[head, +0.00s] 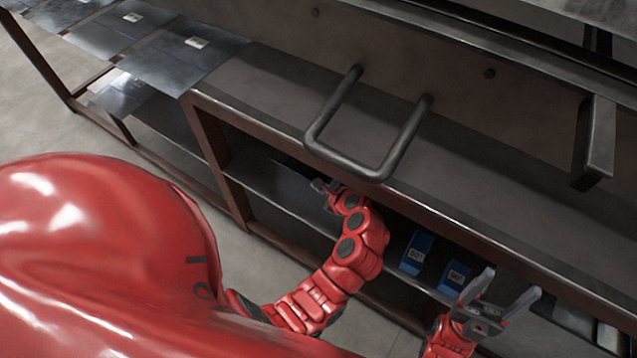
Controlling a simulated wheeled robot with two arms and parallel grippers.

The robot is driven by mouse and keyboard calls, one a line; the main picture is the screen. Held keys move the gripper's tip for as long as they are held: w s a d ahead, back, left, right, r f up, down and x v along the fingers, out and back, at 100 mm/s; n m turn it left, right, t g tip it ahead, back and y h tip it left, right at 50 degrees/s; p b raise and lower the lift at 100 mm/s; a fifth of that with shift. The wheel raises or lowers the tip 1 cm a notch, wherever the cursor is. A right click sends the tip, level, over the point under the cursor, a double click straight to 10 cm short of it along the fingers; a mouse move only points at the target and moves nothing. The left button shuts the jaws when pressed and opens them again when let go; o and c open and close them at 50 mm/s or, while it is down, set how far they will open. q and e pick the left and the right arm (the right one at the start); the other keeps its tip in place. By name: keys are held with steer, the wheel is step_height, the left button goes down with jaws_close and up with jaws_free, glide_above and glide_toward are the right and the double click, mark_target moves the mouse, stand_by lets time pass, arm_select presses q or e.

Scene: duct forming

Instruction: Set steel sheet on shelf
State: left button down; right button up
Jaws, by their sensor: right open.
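A dark, flat steel sheet (293,188) lies inside the frame of the long bench, on or just above the shelf (247,178) under its top. The bench top hides its far part, so I cannot tell if it rests fully on the shelf. My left gripper (324,190) is at the sheet's right edge, under the bench's front rail. Its fingers are small and partly hidden, so I cannot tell whether they grip the sheet. My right gripper (507,296) is open and empty, in front of the bench at the lower right.
Two blue labelled boxes (416,252) (455,277) stand on the shelf to the right of my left gripper. A bent metal handle (352,165) sticks out above the bench's front edge. Labelled metal sheets (178,58) lie on a lower rack at the upper left.

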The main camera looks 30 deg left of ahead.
arm_select(q)
steer(key=shift+r, duration=0.1)
steer(key=shift+s+f+p, duration=0.1)
steer(key=shift+f+p, duration=0.25)
steer(key=shift+p, duration=0.05)
stand_by(0.3)
steer(key=c, duration=1)
jaws_free()
steer(key=p+v, duration=0.1)
steer(key=v, duration=0.6)
steer(key=shift+d+r, duration=0.2)
